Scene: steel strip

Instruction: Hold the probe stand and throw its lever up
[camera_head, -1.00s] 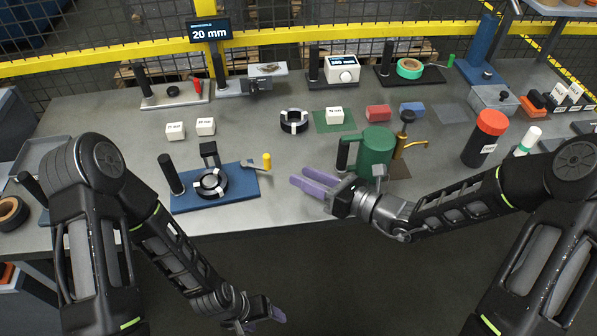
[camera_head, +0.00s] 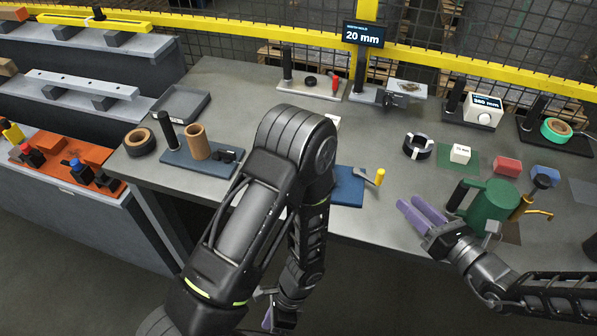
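Two stands with levers show, and I cannot tell for sure which is the probe stand. One is a pale plate (camera_head: 310,87) at the back with a black upright post (camera_head: 287,62) and a red lever (camera_head: 335,83). The other is a blue base (camera_head: 348,192) with a yellow-tipped lever (camera_head: 378,177), mostly hidden behind my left arm. My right gripper (camera_head: 411,206) is open and empty, its purple fingers left of a green can (camera_head: 490,204). My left gripper (camera_head: 270,318) hangs low in front of the table, partly hidden; its opening cannot be told.
At the table's left, another blue base (camera_head: 178,155) bears a black post and a brown cylinder (camera_head: 197,142). A tape roll (camera_head: 139,142) and a grey tray (camera_head: 180,104) are near it. Side shelves stand left. A black ring (camera_head: 418,147) and white block (camera_head: 460,154) lie right of centre.

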